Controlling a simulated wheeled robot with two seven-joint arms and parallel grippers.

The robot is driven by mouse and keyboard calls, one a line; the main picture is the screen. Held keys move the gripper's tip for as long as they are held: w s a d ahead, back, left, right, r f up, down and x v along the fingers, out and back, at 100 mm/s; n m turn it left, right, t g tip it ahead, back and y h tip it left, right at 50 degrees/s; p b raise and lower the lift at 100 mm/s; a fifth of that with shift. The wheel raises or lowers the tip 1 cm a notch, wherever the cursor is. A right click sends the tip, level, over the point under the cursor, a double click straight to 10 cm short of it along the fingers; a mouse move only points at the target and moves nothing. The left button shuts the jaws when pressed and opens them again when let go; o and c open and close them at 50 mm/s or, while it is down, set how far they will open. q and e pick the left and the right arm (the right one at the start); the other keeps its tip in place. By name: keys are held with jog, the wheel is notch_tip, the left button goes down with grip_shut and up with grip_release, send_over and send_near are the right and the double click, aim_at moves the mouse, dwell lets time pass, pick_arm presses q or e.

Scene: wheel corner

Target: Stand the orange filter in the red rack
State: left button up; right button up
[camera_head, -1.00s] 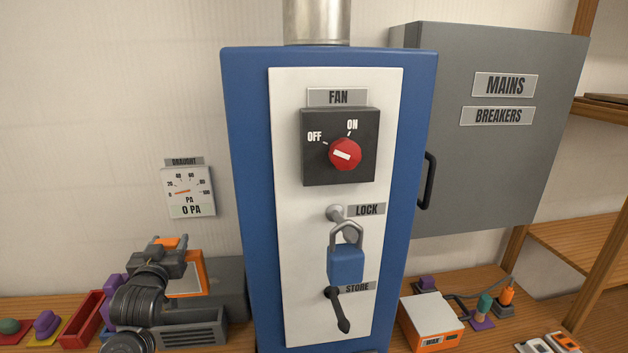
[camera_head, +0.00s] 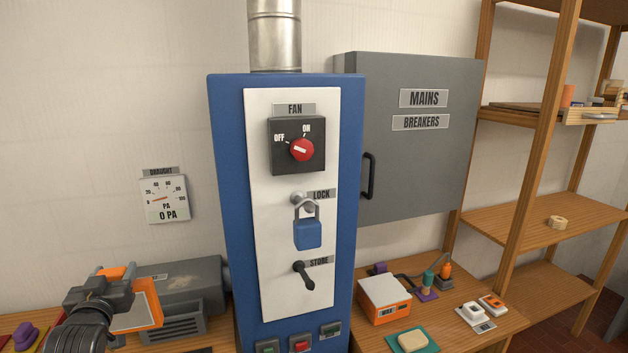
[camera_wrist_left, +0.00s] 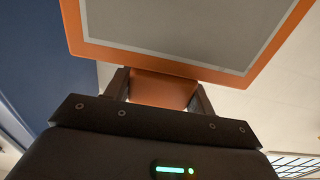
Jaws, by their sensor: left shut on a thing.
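The orange filter (camera_head: 137,311) is an orange frame around a grey panel. My left gripper (camera_head: 113,279) is shut on its orange tab, at the lower left of the head view. The filter is held up in front of the grey fan housing (camera_head: 181,285). In the left wrist view the filter (camera_wrist_left: 190,30) fills the top, with its tab (camera_wrist_left: 163,90) between the two fingers. I cannot make out the red rack for certain now; only a sliver of red shows at the lower left edge. My right gripper is not in view.
A blue cabinet (camera_head: 228,190) with a fan switch, padlock and store handle stands in the middle. A grey breaker box (camera_head: 420,170) hangs to its right. A white and orange device (camera_head: 384,298) sits on the bench. Wooden shelves (camera_head: 530,225) stand at the right.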

aim_at(147, 281)
pick_arm(q)
jog(key=d, duration=0.2)
jog(key=d+m+h, duration=0.1)
jog(key=d, duration=0.2)
jog(key=d+f+h, duration=0.1)
jog(key=d, duration=0.2)
jog(key=shift+s+m, duration=0.15)
jog(key=shift+m, duration=0.15)
jog(key=s+d+f+h, duration=0.1)
jog(key=s+d+f, duration=0.1)
jog(key=d, duration=0.3)
jog(key=s+d+f+m+h, duration=0.1)
jog(key=s+d+f, duration=0.1)
jog(key=s+d, duration=0.2)
jog(key=s+d+f+m+h, duration=0.1)
jog(key=s+d+f, duration=0.1)
jog(key=s+d, duration=0.2)
jog(key=shift+d+f+t+h+b, duration=0.3)
jog(key=shift+d+f+b, duration=0.05)
jog(key=shift+d, duration=0.65)
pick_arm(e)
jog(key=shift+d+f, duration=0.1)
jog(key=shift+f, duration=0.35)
pick_arm(q)
jog(key=shift+s, duration=0.15)
